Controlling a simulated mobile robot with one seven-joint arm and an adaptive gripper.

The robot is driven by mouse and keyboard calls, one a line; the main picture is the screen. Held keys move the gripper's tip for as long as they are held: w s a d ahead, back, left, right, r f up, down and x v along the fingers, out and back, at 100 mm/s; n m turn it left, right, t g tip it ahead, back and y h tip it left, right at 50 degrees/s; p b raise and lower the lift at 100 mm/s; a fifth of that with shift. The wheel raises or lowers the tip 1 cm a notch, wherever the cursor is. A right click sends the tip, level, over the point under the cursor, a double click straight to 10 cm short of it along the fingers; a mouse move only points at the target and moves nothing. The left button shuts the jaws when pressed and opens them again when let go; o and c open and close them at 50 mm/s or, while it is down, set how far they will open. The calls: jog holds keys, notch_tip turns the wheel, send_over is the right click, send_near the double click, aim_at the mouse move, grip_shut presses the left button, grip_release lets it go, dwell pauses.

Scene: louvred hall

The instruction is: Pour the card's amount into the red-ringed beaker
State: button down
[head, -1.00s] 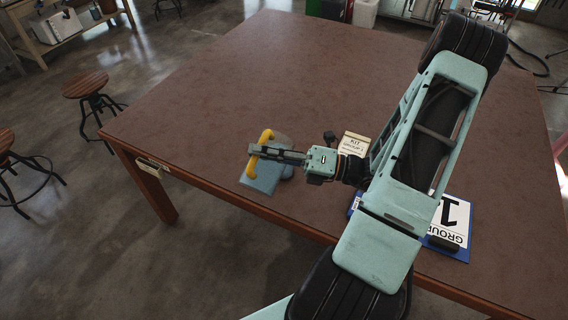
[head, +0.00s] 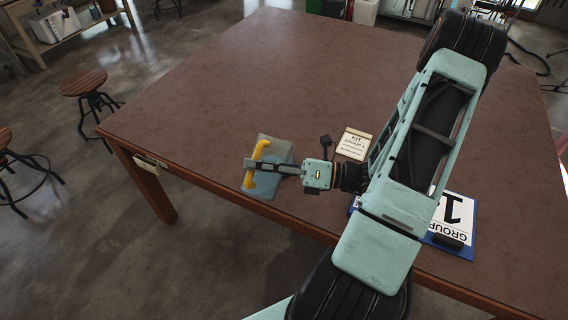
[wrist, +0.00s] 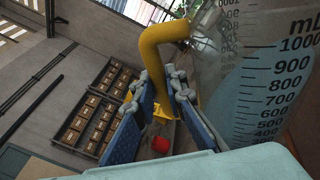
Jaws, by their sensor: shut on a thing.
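My gripper (head: 256,164) is shut on the yellow handle (head: 257,163) of a clear measuring jug (head: 277,151). In the head view the jug appears over the table's near left edge; its height above the table is unclear. In the wrist view, the gripper's blue finger pads (wrist: 162,108) close about the yellow handle (wrist: 166,38), and the jug's wall (wrist: 285,60) shows an mL scale up to 1000. Pale blue liquid shows inside behind the scale, its surface slanted against the marks. The kit card (head: 354,144) lies on the table. I cannot see the red-ringed beaker in either view.
The brown table (head: 230,90) is largely bare to the left and back. A blue clipboard with a "GROUP 1" sheet (head: 455,218) lies at the right, partly behind my arm. Stools (head: 84,83) stand on the floor at the left.

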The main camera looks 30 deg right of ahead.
jog(key=s+a+r+n, duration=0.1)
jog(key=s+a+r+n+h+p, duration=0.1)
jog(key=n, duration=0.1)
jog(key=s+a+r+n+p, duration=0.1)
jog(key=a, duration=0.1)
jog(key=shift+g, duration=0.3)
dwell(0.4)
jog(key=s+a+r+n+h+p, duration=0.1)
jog(key=n+p, duration=0.1)
jog(key=p, duration=0.2)
jog(key=s+a+r+n+h+p, duration=0.1)
jog(key=a+r+n+p, duration=0.1)
jog(key=p, duration=0.3)
jog(key=shift+s+r, duration=0.1)
jog(key=shift+s, duration=0.2)
